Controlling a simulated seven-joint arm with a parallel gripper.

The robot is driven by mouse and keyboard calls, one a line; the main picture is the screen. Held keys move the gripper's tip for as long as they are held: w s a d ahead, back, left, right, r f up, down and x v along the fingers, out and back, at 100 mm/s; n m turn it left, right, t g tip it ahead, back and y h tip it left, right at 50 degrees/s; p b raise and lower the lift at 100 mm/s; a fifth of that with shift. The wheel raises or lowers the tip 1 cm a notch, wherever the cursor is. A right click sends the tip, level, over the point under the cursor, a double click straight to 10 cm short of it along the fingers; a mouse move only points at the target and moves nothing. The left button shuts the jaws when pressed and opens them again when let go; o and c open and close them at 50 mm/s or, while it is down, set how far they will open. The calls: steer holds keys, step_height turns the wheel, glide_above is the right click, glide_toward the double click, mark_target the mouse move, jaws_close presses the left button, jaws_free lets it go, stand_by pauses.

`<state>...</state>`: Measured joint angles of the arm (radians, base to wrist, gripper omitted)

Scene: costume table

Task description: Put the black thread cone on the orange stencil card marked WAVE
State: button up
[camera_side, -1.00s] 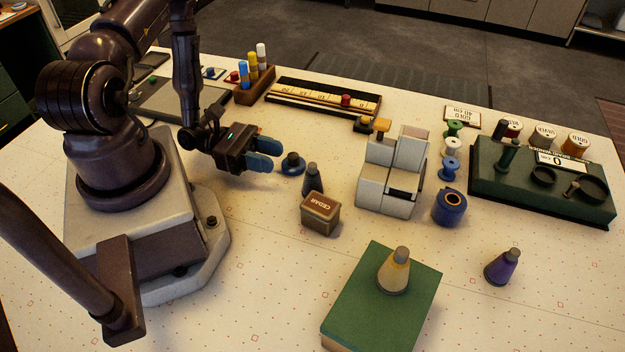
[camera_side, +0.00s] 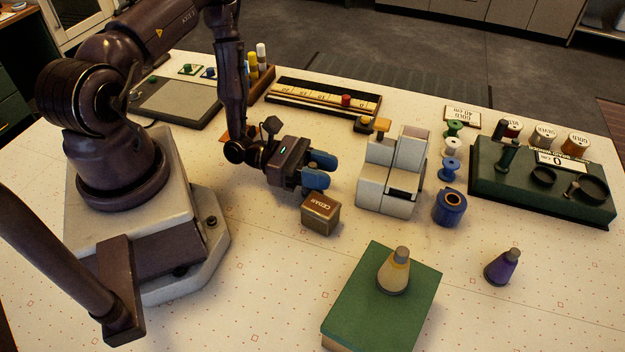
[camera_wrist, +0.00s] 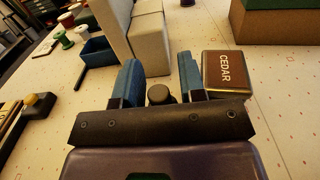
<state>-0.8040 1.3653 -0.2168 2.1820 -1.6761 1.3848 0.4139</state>
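My gripper (camera_side: 318,170) is low over the middle of the table, its two blue fingers spread apart. In the wrist view the dark top of the black thread cone (camera_wrist: 160,94) shows between the fingers (camera_wrist: 159,80), with a gap on each side. The cone's lower body is hidden there, and in the side view the gripper covers the cone. A small orange patch (camera_side: 226,137), perhaps the edge of the orange stencil card, shows beside my forearm; most of it is hidden and no WAVE marking can be read.
The brown CEDAR box (camera_side: 321,214) stands close to the fingers and shows in the wrist view (camera_wrist: 226,74). A grey block-shaped machine (camera_side: 391,175) stands to the right. A green box (camera_side: 345,300) bears a tan cone (camera_side: 394,272). A purple cone (camera_side: 502,268) stands farther right.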

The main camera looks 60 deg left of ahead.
steer(key=c, duration=0.6)
steer(key=shift+c, duration=0.2)
